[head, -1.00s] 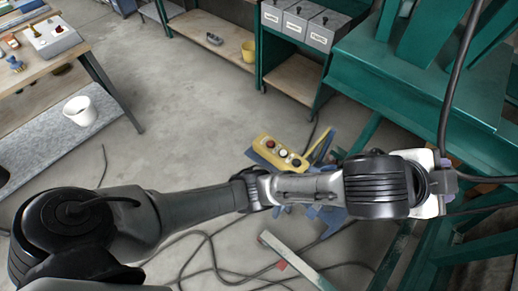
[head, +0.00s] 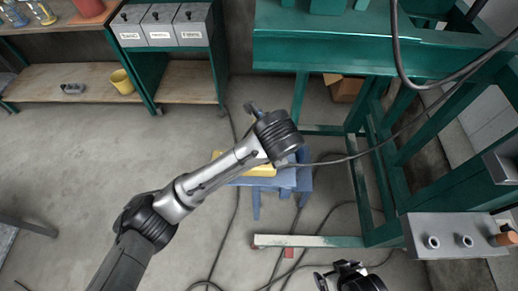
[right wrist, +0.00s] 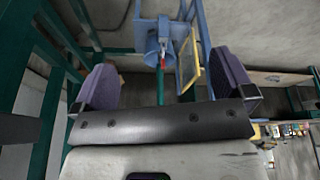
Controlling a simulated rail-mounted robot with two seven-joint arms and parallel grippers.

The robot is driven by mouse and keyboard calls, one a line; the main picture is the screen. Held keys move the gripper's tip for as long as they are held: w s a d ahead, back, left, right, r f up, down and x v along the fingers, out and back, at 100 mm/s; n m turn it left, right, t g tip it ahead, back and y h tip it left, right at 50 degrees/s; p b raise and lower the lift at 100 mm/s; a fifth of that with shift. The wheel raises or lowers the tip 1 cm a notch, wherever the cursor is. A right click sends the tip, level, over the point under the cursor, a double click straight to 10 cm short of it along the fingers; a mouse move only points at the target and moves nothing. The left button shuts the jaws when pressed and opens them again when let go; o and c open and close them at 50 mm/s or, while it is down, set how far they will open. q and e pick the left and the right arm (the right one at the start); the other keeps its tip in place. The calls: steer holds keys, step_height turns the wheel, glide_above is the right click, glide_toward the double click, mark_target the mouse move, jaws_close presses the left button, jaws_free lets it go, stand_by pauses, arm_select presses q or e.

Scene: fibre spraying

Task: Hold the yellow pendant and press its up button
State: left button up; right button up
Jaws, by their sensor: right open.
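The yellow pendant (head: 262,169) lies on a low blue stool (head: 290,180) in the middle of the head view. A dark arm wrist covers part of it, and its buttons are hidden. In the right wrist view the blue stool (right wrist: 150,28) is at the top, with a yellow-edged piece (right wrist: 190,68) beside it; I cannot tell its button side. My right gripper (right wrist: 166,82) is open, with its two purple pads wide apart and nothing between them.
Green bench frames (head: 370,180) stand close on the right. A shelf (head: 60,84) with a yellow cup (head: 122,82) and labelled grey boxes (head: 160,26) is at the back left. Cables and a beam (head: 310,240) lie on the floor.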

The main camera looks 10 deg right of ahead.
steer(key=w+r+n+t+h, duration=0.1)
steer(key=w+r+n+t, duration=0.15)
steer(key=w+r, duration=0.7)
steer(key=w+r+n+t, duration=0.1)
steer(key=w+r+t, duration=0.35)
steer(key=w, duration=0.95)
steer(key=w+d+r+n+t+h, duration=0.25)
steer(key=w+d, duration=0.25)
steer(key=w, duration=0.8)
steer(key=w+d+f+n+t+y, duration=0.2)
steer(key=w+d+n, duration=0.15)
steer(key=w, duration=0.25)
arm_select(q)
steer(key=shift+a+m, duration=0.3)
steer(key=shift+m, duration=0.9)
arm_select(e)
steer(key=n+g+y, duration=0.5)
steer(key=g+y, duration=0.8)
steer(key=y, duration=0.6)
glide_toward(267, 170)
steer(key=shift+t, duration=0.25)
steer(key=w+a, duration=0.2)
steer(key=a, duration=0.1)
steer(key=w+a, duration=0.1)
steer(key=a, duration=0.1)
steer(key=shift+w+f, duration=0.35)
steer(key=shift+w, duration=0.05)
